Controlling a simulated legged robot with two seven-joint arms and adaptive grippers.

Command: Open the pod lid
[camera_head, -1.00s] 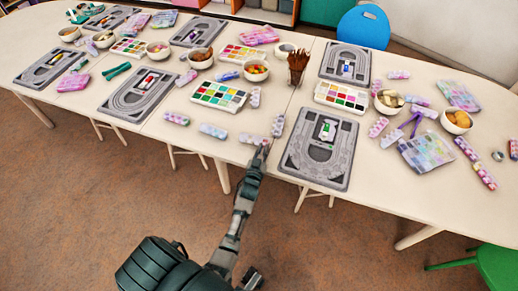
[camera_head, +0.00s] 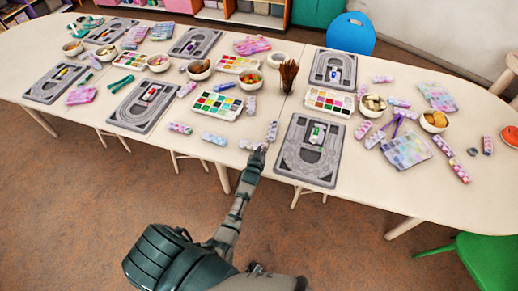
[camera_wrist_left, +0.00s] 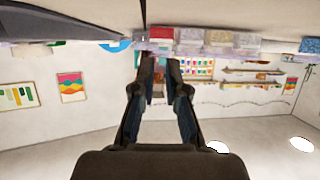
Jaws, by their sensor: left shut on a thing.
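Several pod strips with pastel pink and lilac lids lie along the table's front edge in the head view. One pod strip (camera_head: 272,131) stands nearly end-on just beyond my left gripper, and another pod strip (camera_head: 249,144) lies just left of its tips. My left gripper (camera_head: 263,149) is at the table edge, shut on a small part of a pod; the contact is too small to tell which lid. In the left wrist view my fingers (camera_wrist_left: 160,75) are close together, with a red-pink pod (camera_wrist_left: 161,33) just past the tips. My right gripper does not show.
A grey bead board (camera_head: 309,150) lies close to the right of my gripper. A paint-like bead palette (camera_head: 217,105) and a cup of brown sticks (camera_head: 288,75) stand behind. A green chair (camera_head: 487,262) is at lower right.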

